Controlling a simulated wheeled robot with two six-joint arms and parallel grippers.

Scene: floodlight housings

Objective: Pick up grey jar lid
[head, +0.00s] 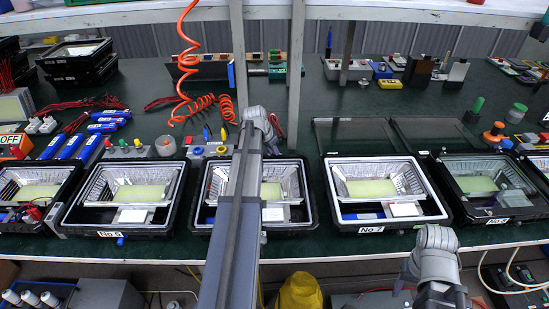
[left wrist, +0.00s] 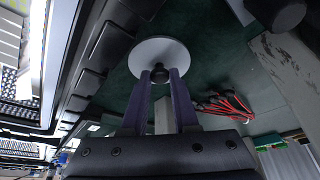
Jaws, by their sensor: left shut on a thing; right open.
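The grey jar lid (left wrist: 160,58) is a pale round disc with a dark knob in the left wrist view. My left gripper (left wrist: 160,76) is shut on the knob between its two fingertips. Green table surface shows behind the lid; I cannot tell how far above it the lid is. In the head view my left arm crosses the middle of the table and its wrist is near the back; its fingers and the lid are hidden there. My right gripper (head: 405,280) is at the lower right, in front of the table edge, open, with nothing seen in it.
A row of black floodlight housings (head: 345,221) lines the table front. Coiled orange hose (head: 190,62) hangs at the back left. An orange jar (head: 493,131) and a green-topped jar (head: 517,112) stand at right. A shelf post (head: 296,75) rises near my left wrist.

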